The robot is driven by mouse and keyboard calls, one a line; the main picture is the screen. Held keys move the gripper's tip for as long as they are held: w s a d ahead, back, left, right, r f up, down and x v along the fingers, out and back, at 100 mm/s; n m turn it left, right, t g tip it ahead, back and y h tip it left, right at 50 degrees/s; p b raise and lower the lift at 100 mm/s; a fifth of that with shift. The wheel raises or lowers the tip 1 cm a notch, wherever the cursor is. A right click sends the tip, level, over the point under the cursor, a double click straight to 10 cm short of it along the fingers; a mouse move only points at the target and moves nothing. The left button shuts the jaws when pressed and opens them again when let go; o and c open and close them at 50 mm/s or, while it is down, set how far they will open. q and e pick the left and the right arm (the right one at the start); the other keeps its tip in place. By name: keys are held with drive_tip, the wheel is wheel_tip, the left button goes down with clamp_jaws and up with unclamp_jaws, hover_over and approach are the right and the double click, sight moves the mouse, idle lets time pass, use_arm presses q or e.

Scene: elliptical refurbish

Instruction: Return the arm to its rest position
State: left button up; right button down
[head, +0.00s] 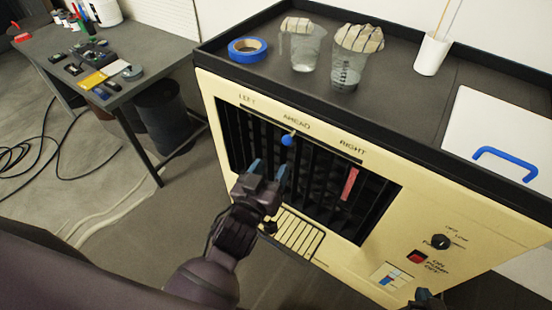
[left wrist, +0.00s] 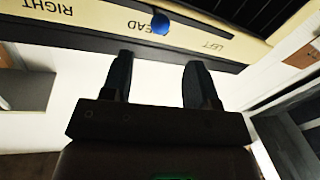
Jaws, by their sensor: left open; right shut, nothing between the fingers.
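My left gripper (head: 269,168) is in front of the cream panel of the cabinet (head: 230,90), just below the blue knob (head: 287,140) on the louvre vent. Its two blue-tipped fingers are apart with nothing between them. In the left wrist view the open fingers of my left gripper (left wrist: 157,66) point toward the panel edge, and the blue knob (left wrist: 160,22) shows beyond them. My right gripper (head: 428,298) shows only as a small dark part at the bottom edge, in front of the lower right of the panel.
On the cabinet top are blue tape (head: 247,48), two beakers (head: 305,47) (head: 348,72) and a white cup (head: 432,54). A white lid with a blue handle (head: 505,160) is at right. A cluttered workbench (head: 150,30) stands at left, with cables on the floor.

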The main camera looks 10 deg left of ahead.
use_arm(q)
drive_tip(key=shift+s, duration=0.35)
use_arm(e)
drive_tip(key=shift+w, duration=0.15)
drive_tip(key=shift+w+r, duration=0.15)
drive_tip(key=shift+w, duration=0.1)
use_arm(q)
drive_tip(key=s+a+f+m+g+y, duration=0.1)
drive_tip(key=s+a+f+g+y, duration=0.2)
drive_tip(key=s+a+f, duration=1)
drive_tip(key=shift+s+a+f+g, duration=0.2)
drive_tip(key=shift+a+f+g, duration=1.35)
drive_tip(key=shift+g, duration=0.15)
use_arm(e)
drive_tip(key=shift+a, duration=0.1)
drive_tip(key=shift+s, duration=0.1)
